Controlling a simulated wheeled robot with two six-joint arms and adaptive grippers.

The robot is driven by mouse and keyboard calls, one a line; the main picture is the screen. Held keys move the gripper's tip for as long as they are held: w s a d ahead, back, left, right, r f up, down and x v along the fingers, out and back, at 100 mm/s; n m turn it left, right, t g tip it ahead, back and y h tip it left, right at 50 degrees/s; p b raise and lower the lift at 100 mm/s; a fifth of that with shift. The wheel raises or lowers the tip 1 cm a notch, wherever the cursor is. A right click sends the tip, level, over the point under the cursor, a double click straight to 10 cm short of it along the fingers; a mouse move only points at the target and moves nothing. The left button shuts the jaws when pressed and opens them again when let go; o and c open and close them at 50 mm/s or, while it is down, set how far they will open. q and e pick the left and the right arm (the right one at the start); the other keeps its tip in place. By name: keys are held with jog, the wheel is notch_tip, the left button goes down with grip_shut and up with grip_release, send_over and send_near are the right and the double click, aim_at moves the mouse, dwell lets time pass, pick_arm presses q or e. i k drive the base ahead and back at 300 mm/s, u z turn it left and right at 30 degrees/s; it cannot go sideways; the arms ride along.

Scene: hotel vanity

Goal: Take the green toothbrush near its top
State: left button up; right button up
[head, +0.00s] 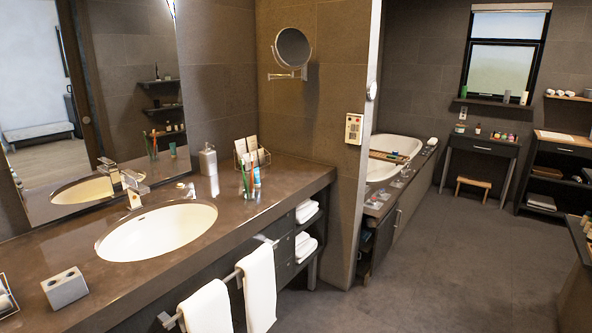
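A clear glass (248,190) stands on the brown vanity counter (200,240), right of the sink. A green toothbrush (244,175) stands upright and slightly tilted in it. A thin reddish stick, perhaps a second toothbrush, and a teal tube (257,176) stand close by in or at the glass. They are small, so I cannot tell exactly how they touch. Neither of my grippers is in view.
A soap dispenser (208,160) stands left of the glass, and a wire card rack (252,155) stands behind it. The oval sink (155,232) and faucet (134,187) are to the left. A grey holder (65,288) sits at the front left. Towels (259,290) hang below the counter.

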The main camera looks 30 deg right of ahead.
aim_at(242, 162)
jog(key=z, duration=0.4)
jog(key=i, duration=0.8)
jog(key=z, duration=0.3)
jog(key=k, duration=0.5)
jog(key=u, duration=0.05)
